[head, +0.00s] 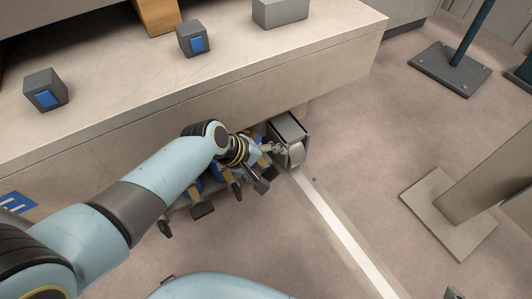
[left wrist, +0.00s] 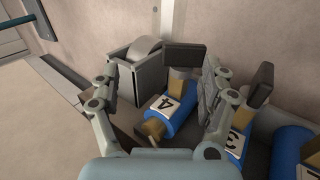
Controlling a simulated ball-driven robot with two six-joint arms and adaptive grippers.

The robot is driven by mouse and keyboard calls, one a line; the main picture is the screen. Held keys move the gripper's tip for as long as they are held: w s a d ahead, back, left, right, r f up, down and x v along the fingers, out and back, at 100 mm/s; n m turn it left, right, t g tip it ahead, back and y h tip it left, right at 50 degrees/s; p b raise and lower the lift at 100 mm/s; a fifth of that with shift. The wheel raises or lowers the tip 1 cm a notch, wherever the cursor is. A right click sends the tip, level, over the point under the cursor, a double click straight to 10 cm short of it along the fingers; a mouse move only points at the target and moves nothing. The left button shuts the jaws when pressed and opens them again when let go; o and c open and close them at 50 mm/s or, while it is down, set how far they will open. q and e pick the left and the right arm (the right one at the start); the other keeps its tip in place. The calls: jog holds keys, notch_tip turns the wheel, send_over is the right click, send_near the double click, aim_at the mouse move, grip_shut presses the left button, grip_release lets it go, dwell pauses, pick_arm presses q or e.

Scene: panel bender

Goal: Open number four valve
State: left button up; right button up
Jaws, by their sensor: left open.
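The number four valve (left wrist: 170,108) shows in the left wrist view as a blue body with a white "4" label, brass ends and a dark flat handle (left wrist: 185,57). My left gripper (left wrist: 160,92) is open, with one finger left of this valve and the other right of it, close to the handle. I cannot tell whether it touches. In the head view my left gripper (head: 270,148) is beside the grey box and its wrist hides part of the valve row. The number three valve (left wrist: 237,146) is to the right, with another blue valve (left wrist: 297,146) beyond it.
A grey box with a rounded metal part (head: 289,140) stands at the row's end. The pale machine front (head: 200,100) rises behind the valves. Blue-buttoned boxes (head: 192,40) sit on its ledge. Floor to the right is open around a white line (head: 345,237).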

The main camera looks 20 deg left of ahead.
aim_at(266, 178)
pick_arm(q)
jog(key=shift+r, duration=2.25)
jog(key=shift+s, duration=0.1)
